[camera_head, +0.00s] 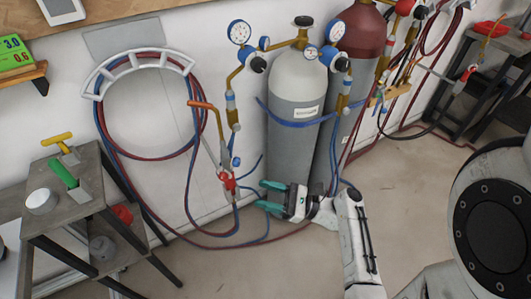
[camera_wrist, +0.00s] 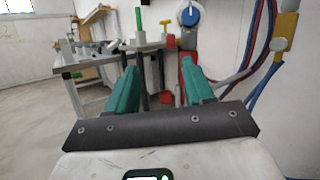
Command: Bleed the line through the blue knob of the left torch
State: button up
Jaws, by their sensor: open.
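The left torch (camera_head: 227,181) hangs upright by the white wall, with a red body, an orange tip bent left and hoses below. Its blue knob (camera_head: 236,162) is small and round, on the right side of its stem. In the wrist view a large blue knob (camera_wrist: 191,14) with a pale centre shows at the top, above a red part just behind the right finger. My gripper (camera_head: 268,196) has teal fingers pointing left, to the right of and slightly below the red body. In the wrist view my gripper (camera_wrist: 160,70) is open, with nothing between its fingers.
Grey gas cylinders (camera_head: 295,110) with gauges stand right behind my gripper. Red and blue hoses loop from a white wall rack (camera_head: 140,60). A small table (camera_head: 85,205) with tools stands at left. Another torch (camera_head: 466,74) is at far right. Floor in front is clear.

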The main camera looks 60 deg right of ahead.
aim_at(239, 163)
jog(key=s+d+r+m+t+h, duration=0.2)
jog(key=d+m, duration=0.1)
jog(key=d, duration=0.1)
jog(key=p+x, duration=0.2)
jog(key=x, duration=0.8)
jog(key=shift+w+r+p, duration=0.1)
jog(key=shift+w+p, duration=0.2)
jog(key=shift+w, duration=0.1)
jog(key=shift+c, duration=0.3)
grip_shut()
